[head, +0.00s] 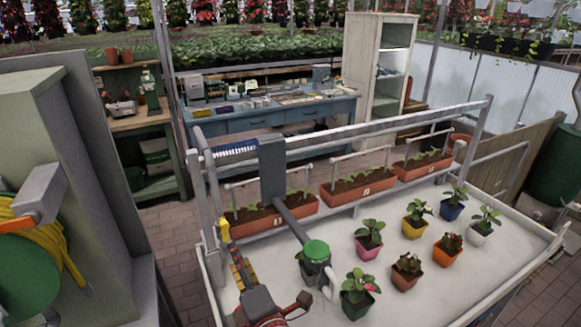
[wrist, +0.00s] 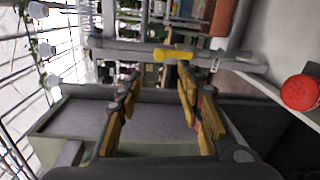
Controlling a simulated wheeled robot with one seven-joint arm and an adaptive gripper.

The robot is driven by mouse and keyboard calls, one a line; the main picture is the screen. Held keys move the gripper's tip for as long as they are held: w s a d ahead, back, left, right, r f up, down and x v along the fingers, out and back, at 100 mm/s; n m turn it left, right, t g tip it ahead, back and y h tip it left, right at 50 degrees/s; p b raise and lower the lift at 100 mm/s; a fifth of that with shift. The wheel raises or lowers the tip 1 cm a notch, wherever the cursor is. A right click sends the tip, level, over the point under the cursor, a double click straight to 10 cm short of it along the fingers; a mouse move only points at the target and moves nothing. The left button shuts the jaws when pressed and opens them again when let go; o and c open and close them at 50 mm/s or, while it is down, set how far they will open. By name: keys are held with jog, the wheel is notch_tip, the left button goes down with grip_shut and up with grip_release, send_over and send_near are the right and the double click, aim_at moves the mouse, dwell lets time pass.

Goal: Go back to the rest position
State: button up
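My gripper (wrist: 158,82) is open in the wrist view, its two yellow-padded fingers apart with nothing between them. In the head view my gripper (head: 242,268) is at the bottom, over the left side of the white-topped bench (head: 420,285). A yellow handle-like piece (head: 224,230) stands just beyond the fingers; a yellow piece on a grey bar (wrist: 172,55) shows ahead of them in the wrist view. I cannot tell whether the fingers touch it.
Several potted plants, including one in a pink pot (head: 368,249), stand right of my gripper. A green round cap (head: 316,250) is close by. Planter boxes (head: 358,194) line the bench's back. A cabinet (head: 75,200) with a yellow hose (head: 45,225) stands left. Brick floor (head: 170,240) lies between.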

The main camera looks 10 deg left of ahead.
jog(key=s+d+f+m+g+h, duration=0.3)
jog(key=s+d+f+m+g, duration=0.2)
jog(key=s+f+m+g, duration=0.55)
jog(key=s+d+r+m+h, duration=0.1)
jog(key=d+m, duration=0.4)
jog(key=d, duration=0.5)
jog(key=s+d+r+m+t+h, duration=0.1)
jog(key=s+d+r+m+h, duration=0.1)
jog(key=d, duration=0.9)
jog(key=s+d+r+m+t+h, duration=0.1)
jog(key=d+r+m+h, duration=0.2)
jog(key=d+m, duration=0.6)
notch_tip(320, 180, up, 2)
jog(key=shift+s+d+r+h, duration=0.2)
jog(key=shift+d+r+h, duration=0.1)
jog(key=shift+d, duration=0.75)
